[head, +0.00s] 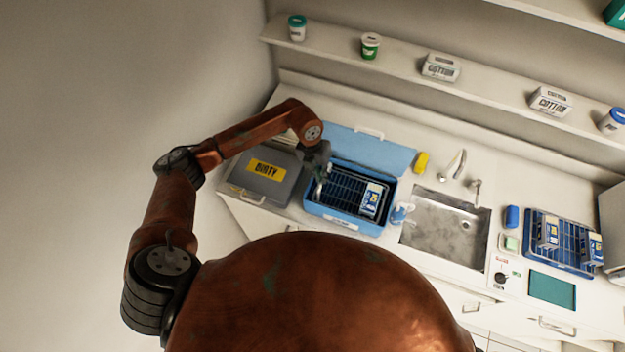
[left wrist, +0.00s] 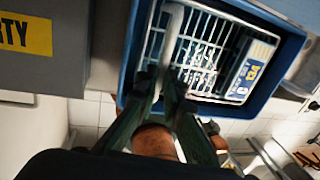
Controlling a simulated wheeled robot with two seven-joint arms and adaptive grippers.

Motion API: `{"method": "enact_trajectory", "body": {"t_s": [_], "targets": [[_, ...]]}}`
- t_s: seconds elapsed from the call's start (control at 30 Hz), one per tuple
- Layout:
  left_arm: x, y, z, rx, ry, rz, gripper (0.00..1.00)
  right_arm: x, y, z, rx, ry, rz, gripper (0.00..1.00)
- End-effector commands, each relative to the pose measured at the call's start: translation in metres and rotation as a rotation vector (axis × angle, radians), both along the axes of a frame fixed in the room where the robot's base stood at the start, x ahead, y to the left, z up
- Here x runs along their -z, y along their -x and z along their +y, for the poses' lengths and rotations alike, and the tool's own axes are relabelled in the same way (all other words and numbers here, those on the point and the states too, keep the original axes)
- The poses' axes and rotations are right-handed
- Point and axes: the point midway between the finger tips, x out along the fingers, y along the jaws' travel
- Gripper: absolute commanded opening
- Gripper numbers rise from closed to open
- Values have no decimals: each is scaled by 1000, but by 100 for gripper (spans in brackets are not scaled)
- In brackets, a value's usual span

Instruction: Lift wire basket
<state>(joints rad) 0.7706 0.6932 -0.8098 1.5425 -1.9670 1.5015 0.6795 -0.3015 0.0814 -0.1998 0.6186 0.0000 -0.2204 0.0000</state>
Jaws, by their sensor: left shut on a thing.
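The wire basket (head: 345,188) sits inside the open blue case on the counter, with a blue-and-white packet (head: 372,199) at its right end. In the left wrist view the basket's pale wires (left wrist: 205,28) and the packet (left wrist: 250,70) show inside the case's blue wall. My left gripper (head: 320,186) is at the basket's left end. In the left wrist view its fingers (left wrist: 165,85) are shut on the basket's pale handle bar; the exact contact is partly hidden. My right gripper is in neither view.
The blue case (head: 345,223) has its lid (head: 365,147) raised behind. A grey box marked DIRTY (head: 262,187) stands close on the left. A sink (head: 445,222) is at the right, then a blue rack (head: 565,258) with packets. A shelf (head: 400,72) runs above.

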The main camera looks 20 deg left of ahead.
Motion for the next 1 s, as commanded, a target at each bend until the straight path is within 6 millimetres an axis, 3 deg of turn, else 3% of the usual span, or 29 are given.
{"method": "enact_trajectory", "body": {"t_s": [0.03,0.2,0.33,0.57,0.87,1.0], "targets": [[-14,-3,-3,7,-1,-7,0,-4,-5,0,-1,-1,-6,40],[-37,-3,-4,9,-3,-4,0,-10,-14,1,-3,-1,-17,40],[-38,-3,-4,10,-2,-3,1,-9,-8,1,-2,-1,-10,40],[-37,-2,-3,7,-2,-2,16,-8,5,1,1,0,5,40],[-39,-2,-2,7,-2,-2,16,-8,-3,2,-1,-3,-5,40],[-53,-3,1,6,-2,-4,16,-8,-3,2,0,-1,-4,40]]}}
